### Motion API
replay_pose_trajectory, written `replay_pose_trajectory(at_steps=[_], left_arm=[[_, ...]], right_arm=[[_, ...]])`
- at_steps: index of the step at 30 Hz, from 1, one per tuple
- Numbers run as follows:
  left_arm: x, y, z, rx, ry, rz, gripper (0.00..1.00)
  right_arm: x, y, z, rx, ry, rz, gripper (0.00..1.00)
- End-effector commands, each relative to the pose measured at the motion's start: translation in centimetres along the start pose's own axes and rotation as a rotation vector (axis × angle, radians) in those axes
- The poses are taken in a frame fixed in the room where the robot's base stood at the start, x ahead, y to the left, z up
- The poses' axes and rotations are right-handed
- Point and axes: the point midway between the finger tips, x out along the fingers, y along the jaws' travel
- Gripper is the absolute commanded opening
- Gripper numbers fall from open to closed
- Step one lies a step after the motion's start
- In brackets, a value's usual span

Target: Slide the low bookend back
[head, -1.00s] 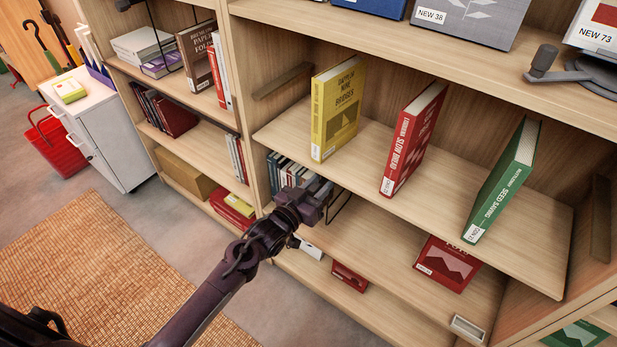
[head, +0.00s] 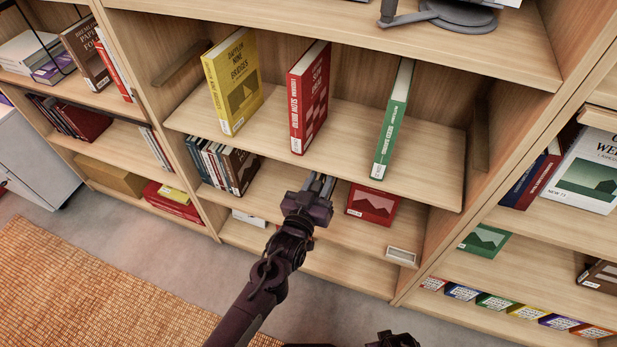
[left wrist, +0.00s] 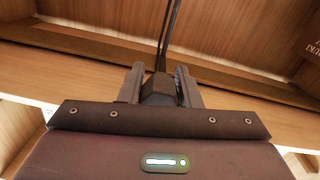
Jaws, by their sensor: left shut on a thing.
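The low bookend is a thin dark wire piece (left wrist: 168,38); in the left wrist view it stands between my finger pads. My left gripper (left wrist: 161,88) is shut on it. In the head view my left gripper (head: 320,183) is at the front of the low shelf (head: 270,190), and the arm hides most of the bookend there. A row of books (head: 225,165) stands on this shelf to the left of the gripper, with a gap between; its right-end brown book leans.
A red book (head: 372,203) is close to the right of the gripper on the same shelf. A label holder (head: 401,256) is at the shelf's right front. The shelf above bears yellow (head: 232,82), red (head: 309,97) and green (head: 393,118) books.

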Motion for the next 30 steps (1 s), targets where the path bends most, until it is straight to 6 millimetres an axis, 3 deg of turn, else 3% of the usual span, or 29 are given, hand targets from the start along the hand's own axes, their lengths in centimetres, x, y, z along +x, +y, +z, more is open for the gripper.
replay_pose_trajectory(at_steps=[9, 10, 15, 24, 30], left_arm=[[0.0, 0.2, 0.1, 0.0, -0.001, 0.002, 0.0], [0.0, 0.2, 0.1, 0.0, -0.001, 0.002, 0.32], [0.0, 0.1, 0.1, 0.0, -0.001, 0.001, 0.52], [-0.2, 0.0, 0.1, 0.0, -0.001, -0.001, 0.52], [-3.0, 0.1, 0.1, 0.0, -0.004, 0.0, 0.52]], right_arm=[[0.0, 0.0, 0.0, -0.001, 0.0, 0.0, 0.36], [0.0, 0.0, 0.0, -0.001, 0.0, 0.0, 0.36], [0.0, 0.0, 0.0, -0.001, 0.0, 0.0, 0.36], [0.0, 0.0, -0.1, -0.001, 0.001, 0.0, 0.36], [-0.2, 0.0, -0.1, -0.001, 0.01, 0.001, 0.36]])
